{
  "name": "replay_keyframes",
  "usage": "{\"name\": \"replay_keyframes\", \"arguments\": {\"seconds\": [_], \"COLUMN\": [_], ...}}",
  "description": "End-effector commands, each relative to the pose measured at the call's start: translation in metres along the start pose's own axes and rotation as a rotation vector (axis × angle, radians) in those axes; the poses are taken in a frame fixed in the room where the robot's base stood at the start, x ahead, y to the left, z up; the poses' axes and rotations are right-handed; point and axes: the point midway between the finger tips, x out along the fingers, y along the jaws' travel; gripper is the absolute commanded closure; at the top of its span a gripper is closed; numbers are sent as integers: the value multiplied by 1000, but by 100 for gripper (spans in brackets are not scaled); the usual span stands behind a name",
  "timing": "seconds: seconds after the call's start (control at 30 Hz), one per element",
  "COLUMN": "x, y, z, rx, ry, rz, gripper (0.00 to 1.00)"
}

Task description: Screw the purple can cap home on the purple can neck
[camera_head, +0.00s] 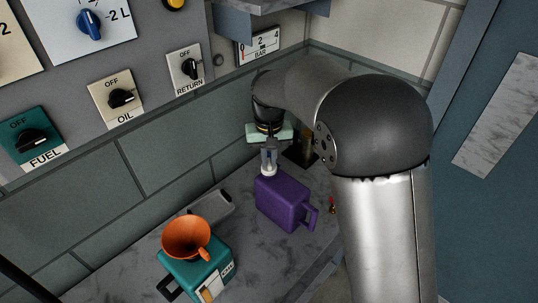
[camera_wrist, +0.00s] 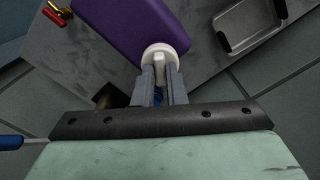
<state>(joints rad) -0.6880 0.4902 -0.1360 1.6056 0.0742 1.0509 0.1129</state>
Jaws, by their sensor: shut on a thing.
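The purple can (camera_head: 285,205) stands upright on the grey marbled counter, its handle towards the right. It also shows at the top of the wrist view (camera_wrist: 118,28). The white purple can cap (camera_head: 268,171) is at the can's neck, below my gripper (camera_head: 268,160). In the wrist view the cap (camera_wrist: 152,50) is a round white disc with a raised grip. My gripper (camera_wrist: 160,70) points down at it, with its two grey fingers shut on that grip. The neck and its thread are hidden under the cap, so I cannot tell how far down it sits.
A teal can (camera_head: 205,270) with an orange funnel (camera_head: 187,238) stands to the left. A grey tray (camera_head: 213,204) lies behind it by the wall. A small red and brass piece (camera_head: 332,206) lies right of the purple can. Control panels with knobs line the wall.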

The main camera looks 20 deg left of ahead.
Motion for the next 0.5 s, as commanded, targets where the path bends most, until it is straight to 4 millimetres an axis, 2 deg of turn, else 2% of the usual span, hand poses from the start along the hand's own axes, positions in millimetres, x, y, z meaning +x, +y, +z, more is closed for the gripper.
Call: {"name": "replay_keyframes", "arguments": {"seconds": [0.13, 0.4, 0.5], "x": [0, 0, -1], "y": [0, 0, 0], "z": [0, 0, 0], "rx": [146, 163, 223], "ry": [-1, 0, -1], "rz": [1, 0, 1], "gripper": [100, 100, 100]}}
